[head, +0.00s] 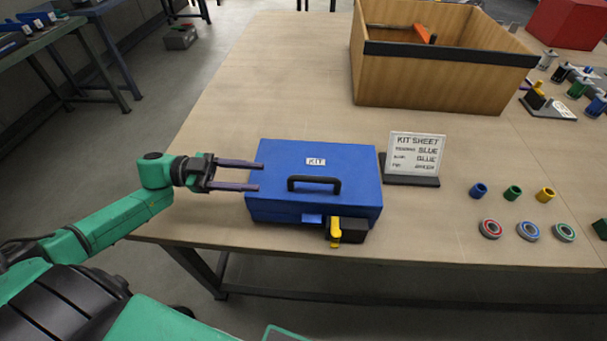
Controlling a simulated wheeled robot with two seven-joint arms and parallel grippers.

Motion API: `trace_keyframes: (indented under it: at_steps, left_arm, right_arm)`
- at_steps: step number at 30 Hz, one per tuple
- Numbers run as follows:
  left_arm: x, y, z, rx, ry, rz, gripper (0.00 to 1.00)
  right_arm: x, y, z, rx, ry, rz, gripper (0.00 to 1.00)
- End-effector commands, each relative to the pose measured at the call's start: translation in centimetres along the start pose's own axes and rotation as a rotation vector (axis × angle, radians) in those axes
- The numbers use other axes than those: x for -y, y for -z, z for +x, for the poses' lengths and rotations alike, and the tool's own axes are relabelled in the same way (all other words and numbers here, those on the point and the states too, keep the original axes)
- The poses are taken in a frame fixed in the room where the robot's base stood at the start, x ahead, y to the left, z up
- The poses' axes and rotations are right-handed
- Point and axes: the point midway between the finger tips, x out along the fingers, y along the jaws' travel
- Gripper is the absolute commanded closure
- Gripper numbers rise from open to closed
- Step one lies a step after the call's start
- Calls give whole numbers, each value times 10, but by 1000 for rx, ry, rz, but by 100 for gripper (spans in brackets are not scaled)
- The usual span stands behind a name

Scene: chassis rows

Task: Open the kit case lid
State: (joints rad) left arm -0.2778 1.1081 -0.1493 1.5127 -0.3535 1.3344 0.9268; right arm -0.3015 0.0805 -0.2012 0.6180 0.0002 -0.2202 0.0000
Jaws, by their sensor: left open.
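The blue kit case (352,199) sits on the wooden table near its front edge. Its lid (275,163) is shut, with a black handle (314,184) and a white KIT label on top. A blue latch tab (312,219) shows on the front face. A black block with a yellow lever (336,233) stands at the case's front right. My left gripper (261,177) is open and empty at the left side of the case, its two fingers pointing right at the lid's left edge. I cannot tell whether the fingertips touch the case. My right gripper is not in view.
A kit sheet sign (416,153) stands just right of the case. Several coloured sleeves and bearing rings lie farther right. A wooden bin (430,85) with a black front rim stands behind. The table's left part behind the case is clear.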

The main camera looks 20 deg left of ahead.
Motion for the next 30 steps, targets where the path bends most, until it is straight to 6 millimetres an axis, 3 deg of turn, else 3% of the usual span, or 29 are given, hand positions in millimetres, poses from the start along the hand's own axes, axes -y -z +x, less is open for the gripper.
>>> trace_keyframes:
  at_steps: [2,5,12,22,23,25,27,30]
  left_arm:
    - [1,4,22,-6,0,5,50]
    - [1,4,50,-7,1,5,50]
    - [1,3,102,-4,3,3,50]
    - [0,1,112,-1,3,3,50]
    - [0,1,112,-1,3,3,54]
    - [0,1,112,-1,2,3,81]
    - [1,1,112,-1,3,3,100]
    - [1,1,112,-1,3,3,100]
  right_arm:
    - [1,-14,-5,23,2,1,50]
    - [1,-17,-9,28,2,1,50]
    - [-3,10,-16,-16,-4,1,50]
    - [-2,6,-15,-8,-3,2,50]
    - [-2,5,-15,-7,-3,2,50]
    - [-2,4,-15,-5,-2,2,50]
    - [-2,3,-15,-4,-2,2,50]
    - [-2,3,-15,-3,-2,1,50]
